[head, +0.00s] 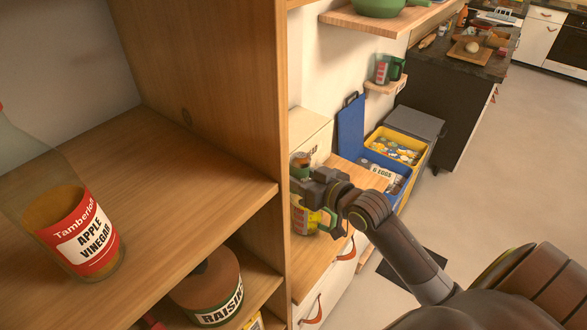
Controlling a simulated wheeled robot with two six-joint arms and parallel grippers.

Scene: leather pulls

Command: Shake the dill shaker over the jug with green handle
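My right gripper (311,186) reaches in from the lower right. Its fingers are around a small shaker (300,162) with green contents, which looks like the dill shaker; its label cannot be read. Right below is a clear jug (304,218) with a yellow band and a green handle, standing on the wooden counter and partly hidden by my gripper and the cabinet side. Another jug with a darker green handle (382,70) stands on a small wall shelf farther back. My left gripper is out of view.
A wooden cabinet side (215,70) stands close left of my gripper. An apple vinegar bottle (75,225) and a raisin tin (208,290) are on its shelves. Open floor lies right.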

